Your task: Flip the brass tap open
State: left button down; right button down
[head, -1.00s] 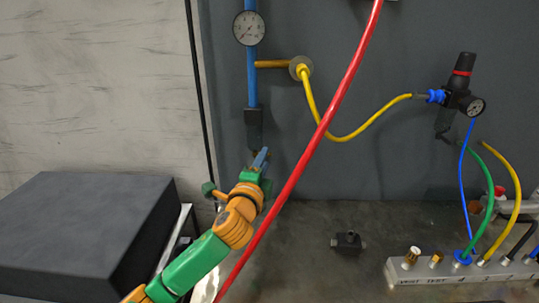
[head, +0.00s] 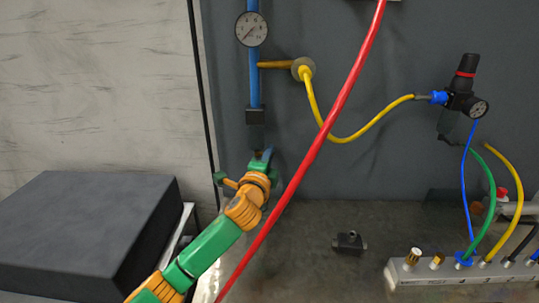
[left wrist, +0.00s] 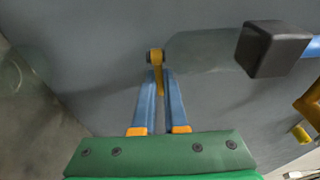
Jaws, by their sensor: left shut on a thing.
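The brass tap (left wrist: 156,56) is at the lower end of a clear bowl (left wrist: 200,52) in the left wrist view. Its lever (left wrist: 159,80) points down between the two blue fingers of my left gripper (left wrist: 159,75), which are shut on it. In the head view my left gripper (head: 264,157) is just below the bowl (head: 256,139) on the blue pipe. The tap is mostly hidden there behind the gripper. My right gripper is not in view.
A red hose (head: 330,125) slants close to the right of my left arm. A yellow hose (head: 357,132) and a gauge (head: 251,29) are on the wall panel. A dark block (head: 85,230) stands at left. A manifold (head: 425,275) with hoses is at lower right.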

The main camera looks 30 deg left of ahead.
pick_arm(q)
jog(key=shift+w+n+g+y, duration=0.2)
jog(key=shift+n+g+y, duration=0.3)
jog(key=shift+y, duration=0.4)
jog(key=shift+a+n+g+y, duration=0.15)
jog(key=shift+n+g+y, duration=0.25)
jog(key=shift+n+y, duration=0.3)
jog(key=c, duration=1)
grip_release()
jog(key=shift+w, duration=0.1)
jog(key=shift+o, duration=0.2)
jog(key=b+v, duration=0.1)
jog(key=v, duration=0.6)
jog(key=shift+f, duration=0.1)
